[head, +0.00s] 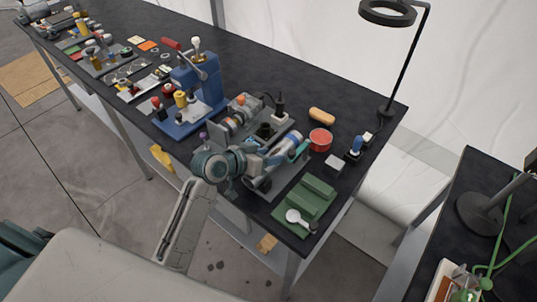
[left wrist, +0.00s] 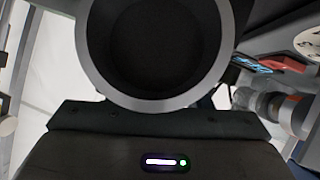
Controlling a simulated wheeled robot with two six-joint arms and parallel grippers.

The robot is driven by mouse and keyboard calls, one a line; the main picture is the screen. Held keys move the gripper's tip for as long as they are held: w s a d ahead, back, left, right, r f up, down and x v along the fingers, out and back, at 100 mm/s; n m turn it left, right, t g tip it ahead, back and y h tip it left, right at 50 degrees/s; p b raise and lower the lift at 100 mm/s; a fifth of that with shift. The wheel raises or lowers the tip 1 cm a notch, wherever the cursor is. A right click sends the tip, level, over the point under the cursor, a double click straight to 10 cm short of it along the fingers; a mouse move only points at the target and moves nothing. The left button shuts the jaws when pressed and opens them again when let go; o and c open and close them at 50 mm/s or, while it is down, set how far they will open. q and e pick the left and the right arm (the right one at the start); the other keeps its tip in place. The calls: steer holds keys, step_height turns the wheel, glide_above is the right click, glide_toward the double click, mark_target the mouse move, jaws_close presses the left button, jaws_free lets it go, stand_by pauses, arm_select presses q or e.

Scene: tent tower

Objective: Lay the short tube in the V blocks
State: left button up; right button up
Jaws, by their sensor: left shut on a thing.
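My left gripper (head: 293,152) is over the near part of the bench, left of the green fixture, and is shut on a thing. In the left wrist view, a short grey tube (left wrist: 152,104) fills the top, its open end and dark bore facing the camera. In the head view the held tube cannot be made out clearly from the gripper and arm. A green fixture with raised blocks (head: 318,187), which look like the V blocks, stands near the bench's front corner, apart from the gripper. My right gripper is not in view.
A white round-headed tool (head: 293,216) lies on the green base. A grey block (head: 336,164), a red round container (head: 320,139) and an orange piece (head: 321,116) stand nearby. A blue press (head: 198,95) is farther left. A lamp (head: 387,110) stands at the right edge.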

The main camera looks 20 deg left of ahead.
arm_select(q)
steer(key=shift+f, duration=0.2)
stand_by(0.6)
steer(key=o, duration=1.3)
steer(key=shift+f, duration=0.1)
steer(key=b+v, duration=0.2)
steer(key=v, duration=0.9)
steer(key=shift+b, duration=0.35)
steer(key=shift+w, duration=0.15)
steer(key=shift+a, duration=0.1)
